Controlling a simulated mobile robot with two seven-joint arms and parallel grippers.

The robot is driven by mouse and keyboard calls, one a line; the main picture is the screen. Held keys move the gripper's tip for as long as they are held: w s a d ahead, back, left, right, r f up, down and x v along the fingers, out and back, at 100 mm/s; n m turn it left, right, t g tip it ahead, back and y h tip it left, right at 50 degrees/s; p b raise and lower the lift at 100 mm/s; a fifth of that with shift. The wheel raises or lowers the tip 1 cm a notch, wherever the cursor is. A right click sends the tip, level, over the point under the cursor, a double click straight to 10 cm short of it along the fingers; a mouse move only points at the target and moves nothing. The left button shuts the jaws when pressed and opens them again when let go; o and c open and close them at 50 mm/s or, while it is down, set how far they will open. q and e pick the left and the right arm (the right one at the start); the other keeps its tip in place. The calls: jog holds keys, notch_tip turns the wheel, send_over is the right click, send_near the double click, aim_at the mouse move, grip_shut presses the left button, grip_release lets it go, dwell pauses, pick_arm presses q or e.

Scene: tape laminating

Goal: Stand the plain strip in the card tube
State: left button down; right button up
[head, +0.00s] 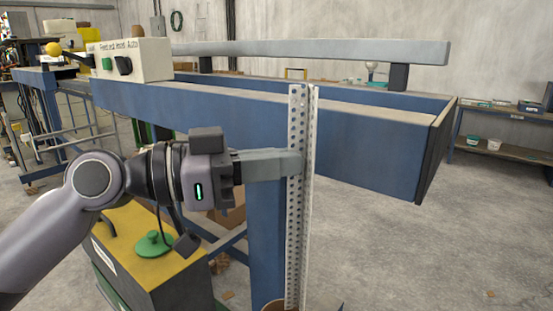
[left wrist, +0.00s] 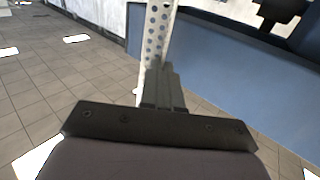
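A tall grey metal strip (head: 296,230) stands upright in the head view. It has rows of holes along its length and looks like an angle profile. My left gripper (head: 298,164) is shut on its upper half from the left. In the left wrist view the strip (left wrist: 158,35) rises from between the fingers (left wrist: 161,90). A brown round rim, apparently the card tube (head: 272,307), shows at the bottom edge of the head view. The strip's lower end meets this rim, but the picture cuts off there, so I cannot tell how deep it sits. My right gripper is not in view.
A blue machine frame (head: 375,155) with a grey rail (head: 320,50) stands close behind the strip. A control box (head: 130,60) sits at its left end. A yellow-topped box (head: 150,245) stands below my left arm. The floor at right is mostly clear.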

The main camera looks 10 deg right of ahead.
pick_arm(q)
notch_tip(320, 180, down, 5)
jog(key=b, duration=0.3)
jog(key=shift+f+b, duration=0.1)
jog(key=shift+b, duration=0.2)
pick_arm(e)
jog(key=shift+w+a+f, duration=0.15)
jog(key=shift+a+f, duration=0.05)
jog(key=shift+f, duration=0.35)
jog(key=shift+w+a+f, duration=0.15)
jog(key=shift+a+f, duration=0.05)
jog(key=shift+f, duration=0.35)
pick_arm(q)
jog(key=shift+r, duration=0.2)
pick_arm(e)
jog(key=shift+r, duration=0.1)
pick_arm(q)
jog(key=shift+r+p, duration=0.4)
jog(key=shift+p, duration=0.05)
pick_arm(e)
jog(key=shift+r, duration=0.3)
pick_arm(q)
jog(key=shift+w, duration=0.25)
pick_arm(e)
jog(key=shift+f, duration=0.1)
pick_arm(q)
jog(key=shift+f, duration=0.1)
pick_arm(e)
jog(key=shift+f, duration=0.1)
